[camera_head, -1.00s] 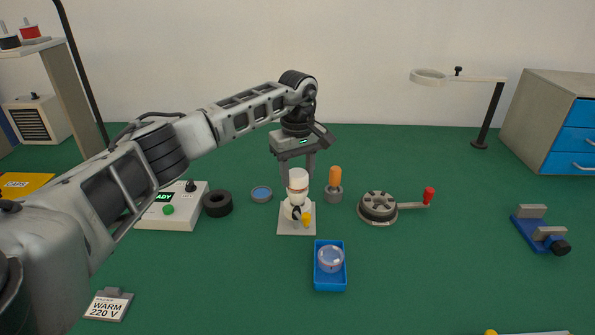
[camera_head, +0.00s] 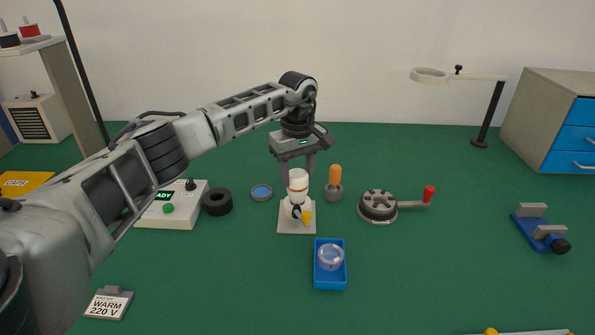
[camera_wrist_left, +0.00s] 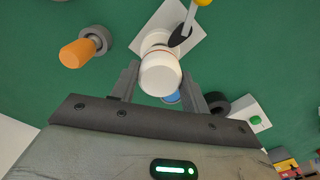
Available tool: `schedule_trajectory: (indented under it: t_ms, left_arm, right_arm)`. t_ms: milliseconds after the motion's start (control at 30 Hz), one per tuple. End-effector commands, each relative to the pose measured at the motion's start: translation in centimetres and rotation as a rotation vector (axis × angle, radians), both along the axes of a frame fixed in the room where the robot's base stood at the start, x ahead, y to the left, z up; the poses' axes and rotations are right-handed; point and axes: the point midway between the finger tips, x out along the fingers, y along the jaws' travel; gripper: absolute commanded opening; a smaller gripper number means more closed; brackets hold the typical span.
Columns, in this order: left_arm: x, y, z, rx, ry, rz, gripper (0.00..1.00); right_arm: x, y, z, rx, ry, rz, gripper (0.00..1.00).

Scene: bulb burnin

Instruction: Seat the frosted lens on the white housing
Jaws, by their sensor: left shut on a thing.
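The white housing (camera_head: 294,212) stands upright on a pale square base plate (camera_head: 285,229), beside a black clamp with a yellow tip (camera_head: 306,217). A white rounded piece, which looks like the frosted lens (camera_head: 298,177), sits directly above it, with a thin orange-brown band between them. My left gripper (camera_head: 298,172) points down and is shut on this white piece, one finger on each side. The wrist view shows the white piece (camera_wrist_left: 160,78) between the fingertips. Whether it is fully seated cannot be told. My right gripper is not in view.
An orange-handled tool (camera_head: 335,176) stands close to the right. A blue tray (camera_head: 330,284) holding a clear round part is in front. A black ring (camera_head: 217,203), a blue-topped disc (camera_head: 261,193) and a control box (camera_head: 172,218) lie left; a cranked wheel (camera_head: 378,206) lies right.

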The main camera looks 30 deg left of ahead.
Motion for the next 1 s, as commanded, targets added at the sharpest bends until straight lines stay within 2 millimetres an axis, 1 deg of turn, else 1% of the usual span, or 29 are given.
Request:
schedule_trajectory:
  t_ms: [633, 667, 700, 733, 767, 1000]
  left_arm:
    - [-0.01, -0.01, -0.64, 0.0, 0.0, 0.0, 0.25]
    - [-0.01, -0.01, -0.64, 0.0, 0.0, 0.0, 0.48]
    - [-0.01, -0.01, -0.64, 0.0, 0.0, 0.0, 0.59]
    - [-0.01, -0.01, -0.64, 0.0, 0.0, 0.0, 0.68]
    - [-0.01, -0.01, -0.64, 0.0, 0.0, 0.0, 0.71]
    - [-0.01, -0.01, -0.63, 0.0, 0.0, 0.0, 0.71]
  right_arm:
    - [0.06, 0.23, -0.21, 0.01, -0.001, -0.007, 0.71]
    - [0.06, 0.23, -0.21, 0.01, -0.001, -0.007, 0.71]
    - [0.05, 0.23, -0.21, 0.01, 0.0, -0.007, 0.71]
    - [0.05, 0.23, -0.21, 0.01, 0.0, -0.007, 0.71]
    - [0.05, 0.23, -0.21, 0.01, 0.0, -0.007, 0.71]
    - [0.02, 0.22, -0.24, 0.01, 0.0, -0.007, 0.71]
